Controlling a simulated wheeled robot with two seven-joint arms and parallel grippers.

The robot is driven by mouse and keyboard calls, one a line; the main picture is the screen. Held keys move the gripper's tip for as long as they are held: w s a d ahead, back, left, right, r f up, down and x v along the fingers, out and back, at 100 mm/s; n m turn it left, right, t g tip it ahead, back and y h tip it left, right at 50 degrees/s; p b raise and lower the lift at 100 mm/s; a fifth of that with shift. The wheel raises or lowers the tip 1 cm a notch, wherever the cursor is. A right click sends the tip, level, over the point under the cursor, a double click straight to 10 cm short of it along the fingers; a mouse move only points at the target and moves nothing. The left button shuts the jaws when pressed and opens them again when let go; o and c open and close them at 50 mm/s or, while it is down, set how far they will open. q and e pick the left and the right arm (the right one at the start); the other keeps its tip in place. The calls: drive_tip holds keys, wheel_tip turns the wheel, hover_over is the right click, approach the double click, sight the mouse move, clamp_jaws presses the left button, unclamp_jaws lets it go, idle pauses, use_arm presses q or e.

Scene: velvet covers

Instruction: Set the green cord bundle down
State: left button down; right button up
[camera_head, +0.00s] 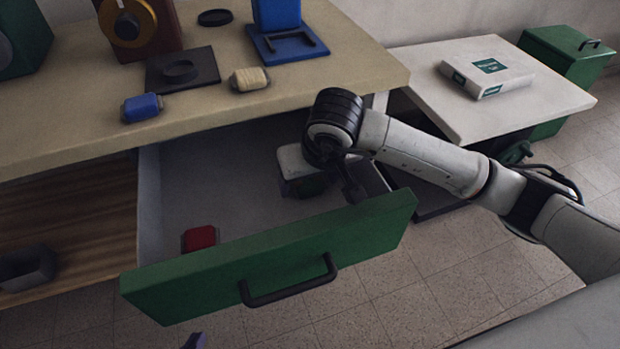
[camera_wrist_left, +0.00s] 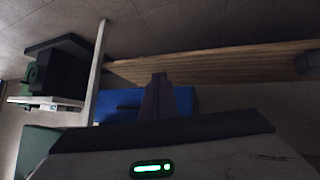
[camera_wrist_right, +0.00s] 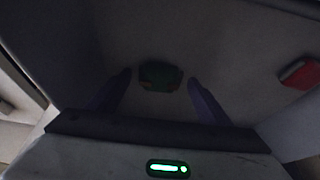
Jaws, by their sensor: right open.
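The green cord bundle (camera_wrist_right: 160,77) lies on the floor of the open drawer (camera_head: 215,185), between and just beyond the spread fingertips in the right wrist view. My right gripper (camera_wrist_right: 157,88) is open, pointing down into the drawer. In the head view my right wrist hides the bundle, and the dark right gripper (camera_head: 308,186) shows only partly. My left gripper (camera_wrist_left: 157,95) has its fingers together with nothing seen between them. Only a purple tip of the left gripper (camera_head: 195,341) shows at the bottom of the head view.
A red bundle (camera_head: 200,238) lies near the drawer's green front (camera_head: 280,260). Blue (camera_head: 142,107) and cream (camera_head: 249,79) bundles lie on the worktop above, whose edge overhangs the drawer. A white box (camera_head: 488,71) sits on the side table. The drawer's middle is clear.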

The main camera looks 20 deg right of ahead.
drive_tip(key=p+v, duration=0.2)
drive_tip(key=v, duration=1)
drive_tip(key=shift+r, duration=0.2)
drive_tip(key=shift+c, duration=0.4)
idle(0.4)
